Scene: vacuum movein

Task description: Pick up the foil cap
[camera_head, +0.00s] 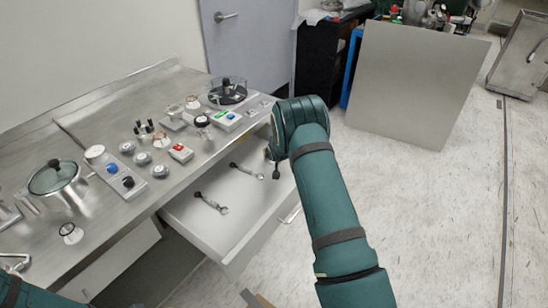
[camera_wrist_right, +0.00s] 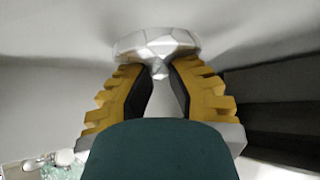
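The foil cap appears to be the silver, faceted, crinkled piece (camera_wrist_right: 156,43) at the top middle of the right wrist view. My right gripper (camera_wrist_right: 159,73) has its two yellow fingers with dark pads right at it. The cap's lower point sits between the fingertips, with a narrow gap between the pads. I cannot tell whether the fingers press on it. In the head view my right arm hides this gripper and the cap, near the open drawer. My left gripper is out of view; only a bit of that arm shows at the bottom left.
A drawer (camera_head: 237,208) stands open under the steel counter, with two wrenches inside (camera_head: 211,203) (camera_head: 246,172). A grey panel (camera_head: 410,85) stands behind, over open floor.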

